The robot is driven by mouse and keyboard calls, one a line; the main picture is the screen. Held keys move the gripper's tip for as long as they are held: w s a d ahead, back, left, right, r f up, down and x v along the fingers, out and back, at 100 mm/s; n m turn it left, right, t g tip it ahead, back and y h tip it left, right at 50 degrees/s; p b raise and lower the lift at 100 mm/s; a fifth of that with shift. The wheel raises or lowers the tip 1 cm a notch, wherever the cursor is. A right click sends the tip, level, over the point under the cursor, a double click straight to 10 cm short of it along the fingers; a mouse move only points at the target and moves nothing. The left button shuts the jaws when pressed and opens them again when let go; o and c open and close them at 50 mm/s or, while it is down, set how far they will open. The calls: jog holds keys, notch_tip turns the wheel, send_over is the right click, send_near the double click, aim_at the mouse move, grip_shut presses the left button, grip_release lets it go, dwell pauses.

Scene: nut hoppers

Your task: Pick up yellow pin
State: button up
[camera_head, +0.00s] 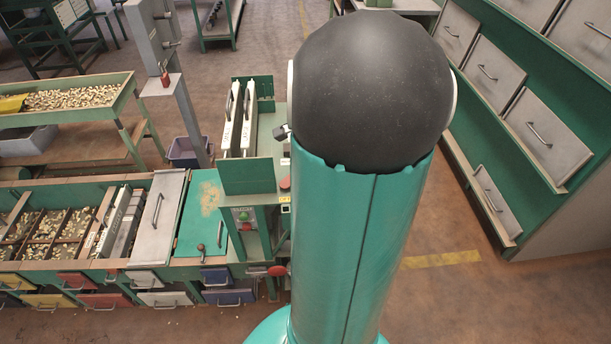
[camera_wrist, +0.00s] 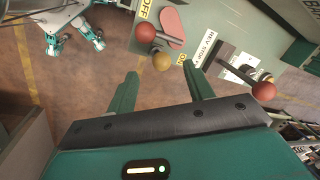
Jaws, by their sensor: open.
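In the wrist view, the yellow pin (camera_wrist: 162,61) shows as a round yellow knob below a machine panel's edge. My gripper (camera_wrist: 158,73) is open and empty, with its two green fingers pointing toward the panel. The yellow knob appears between the fingertips, slightly nearer the right one. I cannot tell how far beyond the tips it is, and no contact is visible. In the head view my arm covers the middle, and my gripper and the yellow pin cannot be made out there.
A red ball knob (camera_wrist: 145,32) sits close to the yellow one, up and left. Another red ball knob (camera_wrist: 264,91) ends a lever at right. In the head view, a green hopper bench (camera_head: 103,264) stands left and a drawer cabinet (camera_head: 530,120) right, with open floor between.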

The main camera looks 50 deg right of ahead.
jog(key=f, duration=0.2)
jog(key=d+f, duration=0.1)
jog(key=f, duration=0.2)
jog(key=w+f, duration=0.1)
jog(key=f, duration=0.1)
jog(key=shift+w+d+f, duration=0.1)
jog(key=shift+d+f, duration=0.05)
jog(key=shift+f, duration=0.15)
jog(key=shift+c, duration=0.4)
jog(key=c, duration=1)
